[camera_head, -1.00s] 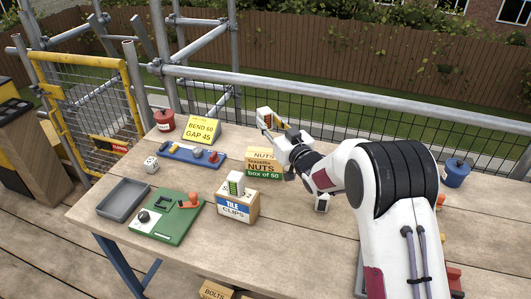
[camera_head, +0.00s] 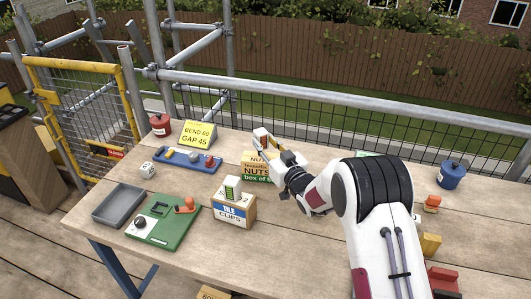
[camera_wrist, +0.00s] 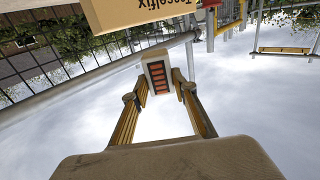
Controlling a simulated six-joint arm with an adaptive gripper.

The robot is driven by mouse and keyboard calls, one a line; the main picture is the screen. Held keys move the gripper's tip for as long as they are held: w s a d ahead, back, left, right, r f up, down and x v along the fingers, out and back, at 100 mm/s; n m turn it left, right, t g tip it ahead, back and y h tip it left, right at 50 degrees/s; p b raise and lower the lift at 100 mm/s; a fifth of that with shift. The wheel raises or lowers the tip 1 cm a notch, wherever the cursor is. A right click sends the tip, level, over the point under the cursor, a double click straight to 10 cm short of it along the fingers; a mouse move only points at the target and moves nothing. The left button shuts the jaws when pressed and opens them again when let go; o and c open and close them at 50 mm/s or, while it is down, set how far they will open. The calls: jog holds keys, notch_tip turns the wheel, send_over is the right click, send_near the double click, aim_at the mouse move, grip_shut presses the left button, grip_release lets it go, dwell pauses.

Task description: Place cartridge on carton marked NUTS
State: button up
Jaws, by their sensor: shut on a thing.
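My gripper (camera_head: 268,146) is shut on a white cartridge (camera_head: 261,138) and holds it in the air, by its look just above the carton marked NUTS (camera_head: 255,172). In the wrist view the cartridge (camera_wrist: 158,74) sits between both fingertips and shows a column of orange bars. The NUTS carton is tan with a green lower band, and my gripper and wrist partly hide its top and right side. I cannot tell the exact gap between cartridge and carton. A tan box face with dark lettering (camera_wrist: 150,10) fills the top of the wrist view.
A TILE CLIPS carton (camera_head: 235,212) with a white and green cartridge (camera_head: 232,188) on top stands in front. A blue tray (camera_head: 188,160), yellow sign (camera_head: 197,134), grey tray (camera_head: 119,204), green board (camera_head: 165,222) and die (camera_head: 147,170) lie left. A blue pot (camera_head: 452,175) stands right.

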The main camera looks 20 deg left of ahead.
jog(key=shift+f, duration=1.8)
jog(key=shift+f, duration=0.15)
jog(key=o, duration=1.1)
jog(key=shift+d, duration=0.1)
jog(key=shift+v, duration=5.95)
jog(key=shift+r, duration=0.25)
